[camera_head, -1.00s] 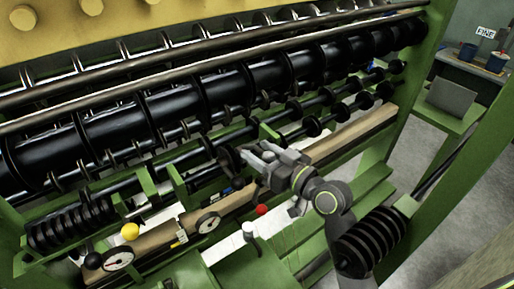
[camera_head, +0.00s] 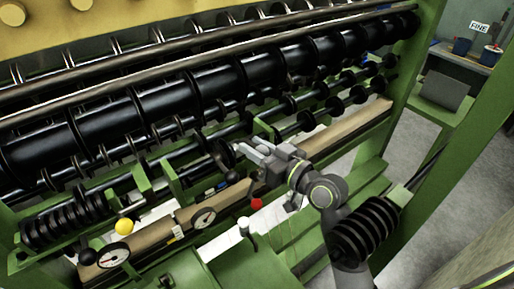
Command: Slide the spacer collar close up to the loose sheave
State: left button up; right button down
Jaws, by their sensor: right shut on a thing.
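My right gripper (camera_head: 249,153) reaches in from the lower right to a thin dark shaft in the green machine frame. Its fingers are shut on a small dark part there, which I take to be the spacer collar; the fingers mostly hide it. A black disc (camera_head: 224,156), likely the loose sheave, is on the shaft just left of the fingertips. I cannot tell whether the two touch. My left gripper is not in view.
Green brackets (camera_head: 174,181) stand left of the disc, and more black discs (camera_head: 306,121) sit on shafts to the right. Large black rollers run above.

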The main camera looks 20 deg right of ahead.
jog(key=c, duration=1.4)
grip_release()
jog(key=o, duration=0.3)
jog(key=shift+w+a, duration=0.1)
jog(key=shift+w, duration=0.05)
jog(key=shift+o, duration=0.2)
jog(key=b+v, duration=0.2)
jog(key=v, duration=1)
jog(key=shift+f, duration=0.1)
